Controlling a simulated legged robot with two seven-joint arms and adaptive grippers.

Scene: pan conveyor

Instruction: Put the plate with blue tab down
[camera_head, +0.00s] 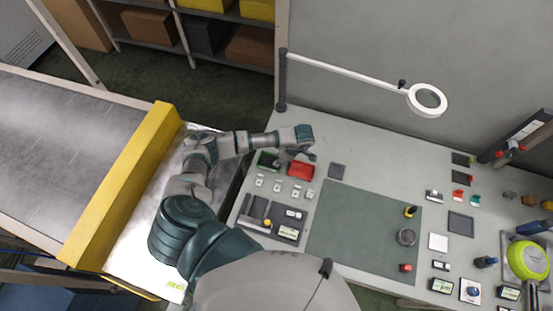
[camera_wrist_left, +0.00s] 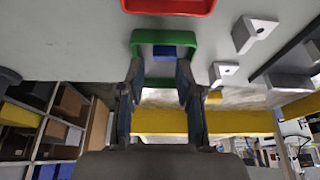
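I cannot tell whether this blue piece is the plate's tab. No whole plate with a blue tab can be made out. My right gripper is not in view.
A conveyor (camera_head: 60,135) with a yellow guard (camera_head: 120,190) lies at the left. The workbench holds a dark green mat (camera_head: 350,240), several small parts and a lime-green round device (camera_head: 528,260). A ring lamp (camera_head: 427,100) reaches over the bench.

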